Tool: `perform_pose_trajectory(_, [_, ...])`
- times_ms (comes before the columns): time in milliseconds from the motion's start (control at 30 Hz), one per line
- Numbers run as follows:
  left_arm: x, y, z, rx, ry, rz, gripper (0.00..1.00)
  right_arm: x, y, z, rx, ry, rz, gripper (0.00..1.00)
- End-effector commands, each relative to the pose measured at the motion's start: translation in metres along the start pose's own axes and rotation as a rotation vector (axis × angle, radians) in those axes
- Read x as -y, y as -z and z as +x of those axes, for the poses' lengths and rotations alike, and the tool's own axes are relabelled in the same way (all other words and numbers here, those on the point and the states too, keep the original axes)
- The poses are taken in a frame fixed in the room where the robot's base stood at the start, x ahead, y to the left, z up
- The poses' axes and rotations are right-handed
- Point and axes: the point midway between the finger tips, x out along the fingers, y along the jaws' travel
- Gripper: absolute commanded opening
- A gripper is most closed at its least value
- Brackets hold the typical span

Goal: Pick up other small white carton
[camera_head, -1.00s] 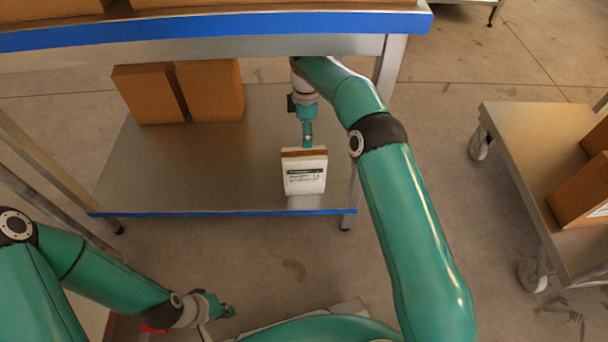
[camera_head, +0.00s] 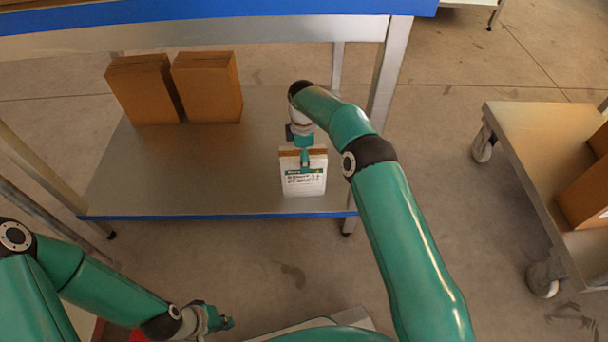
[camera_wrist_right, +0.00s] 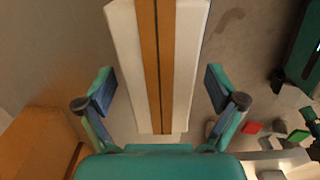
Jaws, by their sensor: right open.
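A small white carton (camera_head: 304,184) with a brown top band and a green-and-black label stands near the front right of the lower shelf (camera_head: 220,190). My right gripper (camera_head: 305,160) is at the carton's top in the head view. In the right wrist view, the carton (camera_wrist_right: 183,60) shows its white top with a brown stripe. The open fingers of the right gripper (camera_wrist_right: 160,90) are on either side of it, with gaps between them and the carton. My left gripper (camera_head: 222,320) is low at the bottom left, away from the carton; its finger opening is too small to tell.
Two brown boxes (camera_head: 145,90) (camera_head: 207,87) stand at the back left of the lower shelf. The blue-edged table top (camera_head: 220,30) lies above the shelf. A cart (camera_head: 530,150) with brown boxes is at the right. The shelf's middle is clear.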

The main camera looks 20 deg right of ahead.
Motion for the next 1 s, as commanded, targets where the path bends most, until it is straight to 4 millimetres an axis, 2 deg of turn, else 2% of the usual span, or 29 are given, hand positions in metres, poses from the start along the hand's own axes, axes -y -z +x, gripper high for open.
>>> perform_pose_trajectory(167, [-0.0003,0.0001,-0.0008,0.000,0.000,0.000,0.00,-0.0001,0.0000,-0.0010,0.000,0.000,0.000,0.92])
perform_pose_trajectory(700, [-0.0003,0.0001,-0.0008,0.000,0.000,0.000,0.00,-0.0001,-0.0001,-0.0012,0.000,0.000,0.000,0.02])
perform_pose_trajectory(1000, [-0.0006,0.0001,-0.0018,0.000,0.000,0.000,0.00,-0.0015,-0.0002,-0.0055,-0.002,-0.006,0.001,0.00])
